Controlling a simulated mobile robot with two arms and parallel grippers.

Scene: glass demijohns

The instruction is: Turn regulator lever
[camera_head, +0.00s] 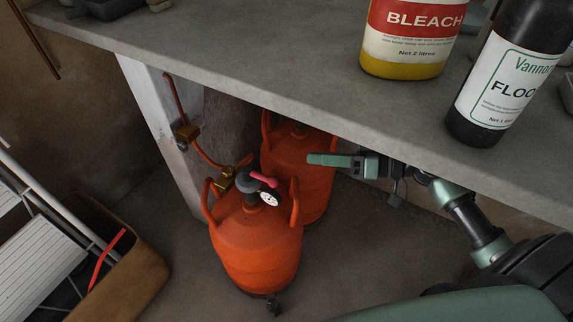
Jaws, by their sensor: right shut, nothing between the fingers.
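An orange gas cylinder (255,245) stands on the floor under the counter. On its top sits a dark regulator (247,181) with a pink-red lever (264,179) and a white gauge (269,198). My right gripper (322,159) comes in from the right under the counter edge. It is shut and empty, with its green fingertips pointing left. In the picture it lies right of and above the lever, apart from it, in front of a second orange cylinder (300,165). My left gripper is out of view.
The grey counter (290,75) overhangs the cylinders, with a bleach bottle (412,38) and a dark floor-cleaner bottle (510,75) near its edge. A brass fitting and hose (190,132) run along a white post (160,120). A brown bin (135,270) stands at left.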

